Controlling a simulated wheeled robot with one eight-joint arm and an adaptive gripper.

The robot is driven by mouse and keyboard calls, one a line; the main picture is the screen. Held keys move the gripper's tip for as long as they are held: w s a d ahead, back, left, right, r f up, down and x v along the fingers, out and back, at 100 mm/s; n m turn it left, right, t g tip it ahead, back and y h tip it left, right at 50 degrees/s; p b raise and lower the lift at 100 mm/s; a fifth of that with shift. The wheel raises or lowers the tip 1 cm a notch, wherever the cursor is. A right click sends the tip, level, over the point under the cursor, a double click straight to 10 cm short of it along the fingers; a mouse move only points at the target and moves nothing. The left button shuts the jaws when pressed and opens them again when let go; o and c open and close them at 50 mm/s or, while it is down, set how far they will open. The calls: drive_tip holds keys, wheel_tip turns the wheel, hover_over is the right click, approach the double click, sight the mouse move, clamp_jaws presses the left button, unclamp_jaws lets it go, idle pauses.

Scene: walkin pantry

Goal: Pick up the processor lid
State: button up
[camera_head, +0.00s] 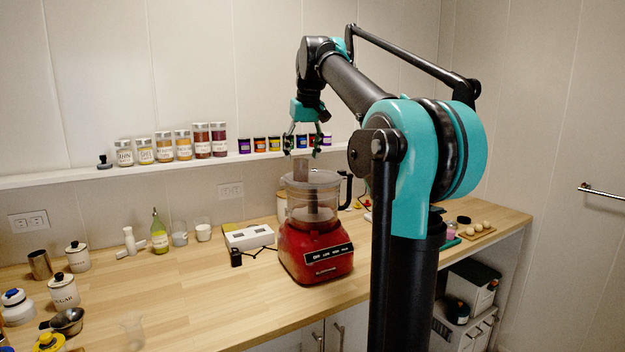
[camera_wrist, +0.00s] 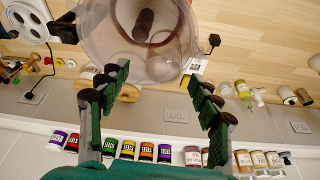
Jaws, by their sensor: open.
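The red food processor (camera_head: 315,252) stands on the wooden counter, its clear bowl on top. The clear processor lid (camera_head: 322,179) appears to sit on the bowl, with a feed tube rising from it. The lid's edge against the bowl is hard to make out. In the wrist view the clear round lid (camera_wrist: 101,27) fills the top middle, with a dark cylinder inside. My gripper (camera_head: 302,148) is open, points down, and hangs just above the feed tube, apparently apart from it. In the wrist view my gripper (camera_wrist: 160,88) shows two widely spread fingers with nothing between them.
A shelf (camera_head: 180,175) with spice jars and small coloured jars runs along the wall close behind my gripper. A white appliance (camera_head: 249,236), a green bottle (camera_head: 159,233) and canisters stand left of the processor. The counter (camera_head: 195,290) front left of it is mostly clear.

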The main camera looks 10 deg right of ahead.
sight(300, 164)
drive_tip(key=shift+x, duration=2.3)
drive_tip(key=shift+s+a, duration=0.15)
drive_tip(key=c, duration=1.4)
drive_tip(key=shift+c, duration=0.2)
drive_tip(key=shift+r, duration=0.1)
